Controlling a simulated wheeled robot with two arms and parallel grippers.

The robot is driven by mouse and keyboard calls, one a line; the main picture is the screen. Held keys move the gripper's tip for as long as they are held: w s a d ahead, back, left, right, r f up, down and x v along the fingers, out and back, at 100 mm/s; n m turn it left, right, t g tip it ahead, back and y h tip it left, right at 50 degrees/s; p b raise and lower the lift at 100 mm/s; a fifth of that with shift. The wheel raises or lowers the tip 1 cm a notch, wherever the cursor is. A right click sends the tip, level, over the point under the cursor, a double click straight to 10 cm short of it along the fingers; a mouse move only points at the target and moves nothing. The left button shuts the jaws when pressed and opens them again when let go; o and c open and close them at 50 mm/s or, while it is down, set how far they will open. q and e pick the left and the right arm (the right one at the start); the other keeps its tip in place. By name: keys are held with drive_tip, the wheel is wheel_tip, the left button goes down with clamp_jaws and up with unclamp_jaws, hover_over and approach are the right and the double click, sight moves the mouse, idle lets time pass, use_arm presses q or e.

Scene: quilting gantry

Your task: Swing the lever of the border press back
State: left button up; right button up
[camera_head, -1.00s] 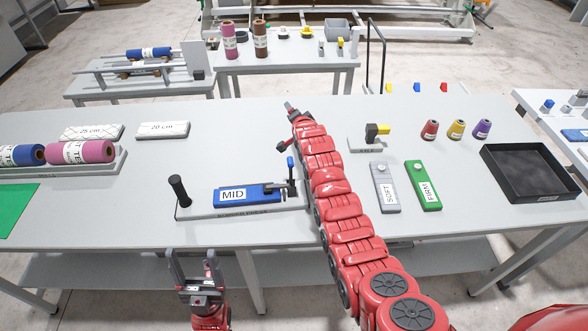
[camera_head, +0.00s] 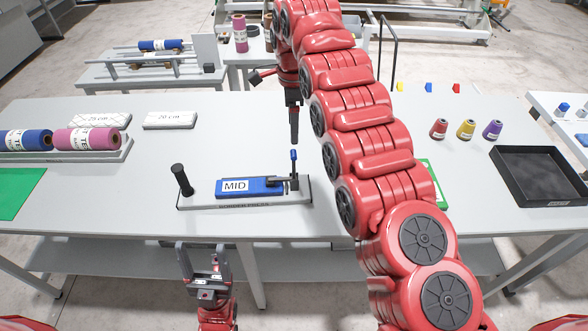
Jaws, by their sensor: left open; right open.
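The border press (camera_head: 200,202) is a grey base on the table with a black post at its left end. A blue block marked MID (camera_head: 249,187) lies on it. The lever (camera_head: 294,170) stands upright at the press's right end, with a blue tip. My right gripper (camera_head: 294,138) points down just above and behind the lever tip, apart from it in the picture; its fingers look narrow from here, and it holds nothing visible. My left gripper (camera_head: 204,254) is open and empty in front of the table's front edge.
Pink and blue rolls (camera_head: 86,140) lie in a rack at the left, beside white 20 cm (camera_head: 169,121) and 25 cm blocks. Thread cones (camera_head: 466,129) and a black tray (camera_head: 541,198) stand at the right. My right arm hides the table's middle right, including most of the green block (camera_head: 436,186).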

sight(294, 155)
drive_tip(key=f+b, duration=0.1)
drive_tip(key=f, duration=0.2)
drive_tip(key=shift+d+f, duration=0.2)
wheel_tip(294, 155, down, 10)
drive_tip(key=p, duration=0.3)
drive_tip(key=shift+a, duration=0.15)
drive_tip(key=shift+f, duration=0.4)
drive_tip(key=shift+c, duration=0.3)
clamp_jaws()
drive_tip(key=shift+w, duration=0.1)
